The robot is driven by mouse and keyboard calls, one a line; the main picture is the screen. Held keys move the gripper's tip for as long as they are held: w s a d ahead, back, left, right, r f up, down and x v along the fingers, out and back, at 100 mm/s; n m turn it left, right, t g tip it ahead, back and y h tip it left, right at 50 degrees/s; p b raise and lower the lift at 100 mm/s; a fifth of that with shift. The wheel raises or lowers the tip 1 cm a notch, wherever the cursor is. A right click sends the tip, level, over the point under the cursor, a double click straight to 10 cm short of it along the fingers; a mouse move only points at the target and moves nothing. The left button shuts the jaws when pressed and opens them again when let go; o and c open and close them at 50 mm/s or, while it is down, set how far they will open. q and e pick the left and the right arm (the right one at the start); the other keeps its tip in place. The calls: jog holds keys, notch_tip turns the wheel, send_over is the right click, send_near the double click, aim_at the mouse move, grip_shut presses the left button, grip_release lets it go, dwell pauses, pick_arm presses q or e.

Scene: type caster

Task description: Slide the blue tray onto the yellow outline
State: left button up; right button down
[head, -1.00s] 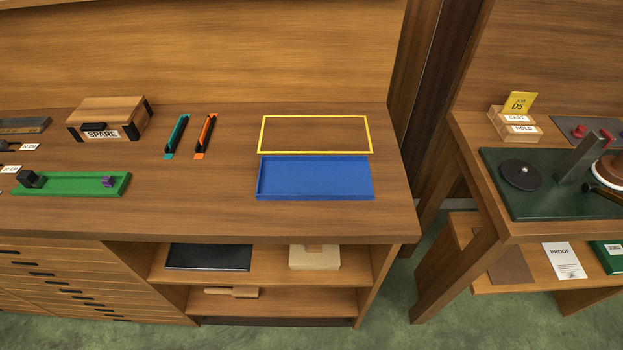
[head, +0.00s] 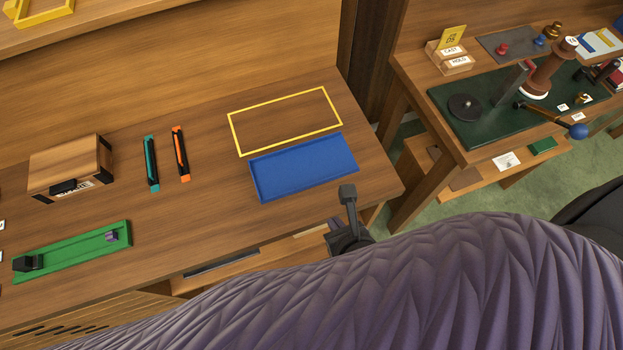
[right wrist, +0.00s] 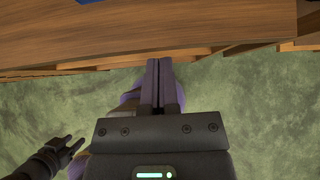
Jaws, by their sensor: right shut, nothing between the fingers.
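The blue tray (head: 305,166) lies flat on the bench top, just in front of the yellow outline (head: 284,119). Its back edge is close to the outline's front line, and the outline is empty. My right gripper (head: 347,192) is shut and empty by the bench's front edge, in front of the tray and apart from it. In the right wrist view its closed fingers (right wrist: 159,75) point toward the bench edge, with a sliver of the tray (right wrist: 92,1) at the top. My left gripper (right wrist: 70,148) shows there at lower left, fingers apart.
A teal holder (head: 151,163) and an orange holder (head: 180,154) lie left of the outline. A wooden box (head: 70,168) and green tray (head: 75,250) are farther left. A second table (head: 408,75) stands right across a gap. Bench top around the outline is clear.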

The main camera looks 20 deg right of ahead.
aim_at(297, 148)
jog(key=b+x, duration=0.2)
jog(key=x, duration=0.6)
jog(key=shift+s+f+b, duration=0.1)
jog(key=shift+f+b, duration=0.05)
jog(key=shift+b, duration=0.2)
jog(key=w, duration=0.3)
jog(key=shift+w, duration=0.3)
pick_arm(q)
jog(key=f, duration=0.1)
jog(key=a+f, duration=0.1)
jog(key=f, duration=0.1)
jog(key=shift+s+f, duration=0.15)
jog(key=shift+s, duration=0.05)
pick_arm(e)
jog(key=shift+w, duration=0.3)
pick_arm(q)
jog(key=shift+d, duration=0.1)
pick_arm(e)
jog(key=w, duration=0.5)
jog(key=w+b, duration=0.1)
jog(key=w, duration=0.5)
jog(key=shift+w+a, duration=0.2)
jog(key=w, duration=0.4)
jog(key=shift+b, duration=0.4)
jog(key=shift+w, duration=0.1)
pick_arm(q)
jog(key=shift+w+a+f, duration=0.2)
jog(key=shift+w+f, duration=0.65)
jog(key=shift+w, duration=0.1)
